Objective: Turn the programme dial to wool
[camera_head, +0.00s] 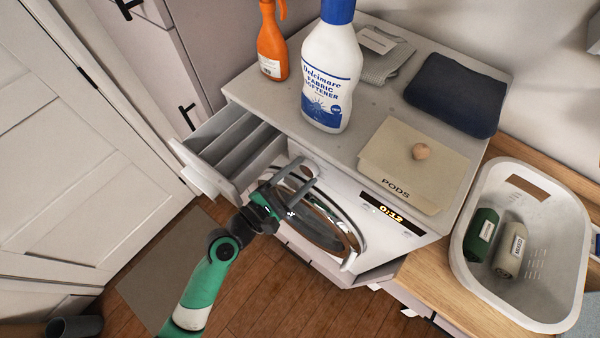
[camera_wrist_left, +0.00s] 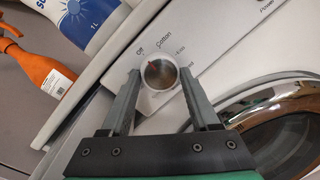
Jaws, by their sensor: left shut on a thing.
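The programme dial (camera_wrist_left: 160,74) is a round knob on the white washing machine's front panel (camera_wrist_left: 225,40). My left gripper (camera_head: 299,178) is shut on the dial, with one finger on each side of it in the left wrist view. A small red mark shows near the dial's upper left edge. "Off" and "Cotton" can be read beside the dial; the other labels are partly hidden or too small, and I cannot make out wool. In the head view my gripper mostly hides the dial. My right gripper is not in view.
The detergent drawer (camera_head: 205,170) stands open left of my gripper, and the round door (camera_head: 325,225) is below it. A softener bottle (camera_head: 331,75), an orange spray bottle (camera_head: 271,45) and a pods box (camera_head: 415,165) stand on top. A white basket (camera_head: 470,262) is at right.

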